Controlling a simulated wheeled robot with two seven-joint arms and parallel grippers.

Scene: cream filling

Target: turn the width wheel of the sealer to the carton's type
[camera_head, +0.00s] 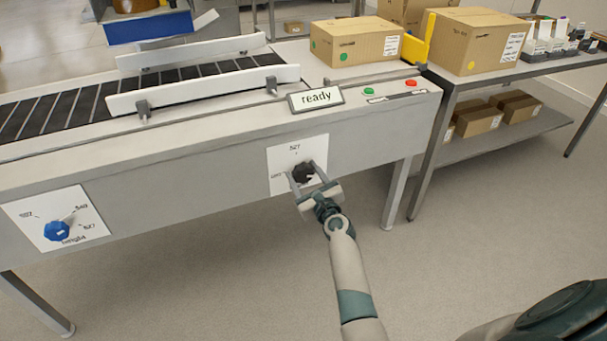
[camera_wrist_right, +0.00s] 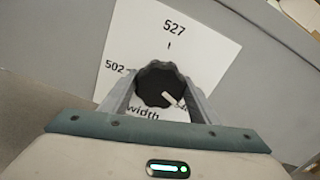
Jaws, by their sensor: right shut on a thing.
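The black width wheel (camera_head: 303,171) is on a white dial plate (camera_head: 283,156) on the sealer's front panel. My right gripper (camera_head: 303,179) is shut on this wheel, one finger on each side. In the right wrist view the wheel (camera_wrist_right: 158,84) sits between the fingers, and its white pointer (camera_wrist_right: 169,98) points to the lower right, at a mark partly hidden by a finger. The marks 527 at the top and 502 at the left are readable there. A carton (camera_head: 356,42) with a green dot lies on the sealer's right end. My left gripper is not in view.
A blue height wheel (camera_head: 57,230) is on the panel's left. A sign (camera_head: 316,98) reads "ready", beside a green button (camera_head: 369,91) and a red button (camera_head: 411,83). A carton with a yellow dot (camera_head: 480,40) stands on the right table. The floor in front is clear.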

